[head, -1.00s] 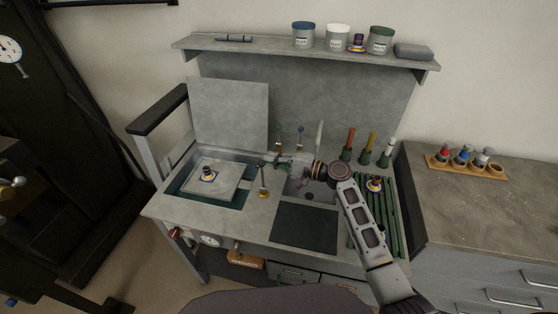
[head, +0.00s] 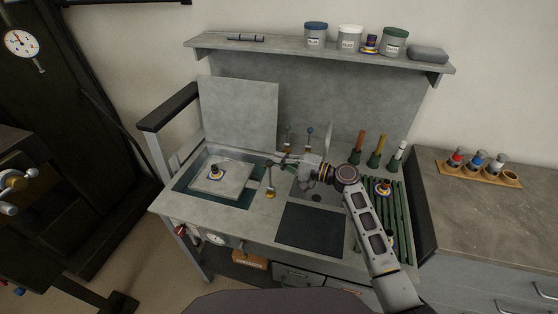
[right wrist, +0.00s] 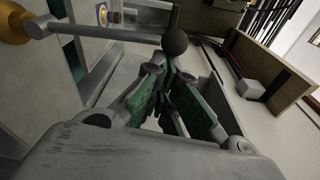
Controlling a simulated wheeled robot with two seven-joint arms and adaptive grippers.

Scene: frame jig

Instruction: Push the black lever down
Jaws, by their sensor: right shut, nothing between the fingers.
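A small lever with a black ball knob (right wrist: 175,42) and a grey rod stands at the gripper's fingertips in the right wrist view. In the head view its upright post (head: 270,178) rises from a brass base on the bench, left of the sink. My right gripper (head: 281,161) is shut and empty, its green-padded fingers close together beside the knob. In the right wrist view the fingers (right wrist: 168,85) lie just below the knob; I cannot tell whether they touch it. My left gripper is out of view.
A grey plate (head: 226,184) with a small round part lies in a recess at left. A black bar (head: 168,107) stands on a grey upright beyond it. Coloured-handled tools (head: 377,150) stand right of the sink. A dark mat (head: 310,229) lies at the front.

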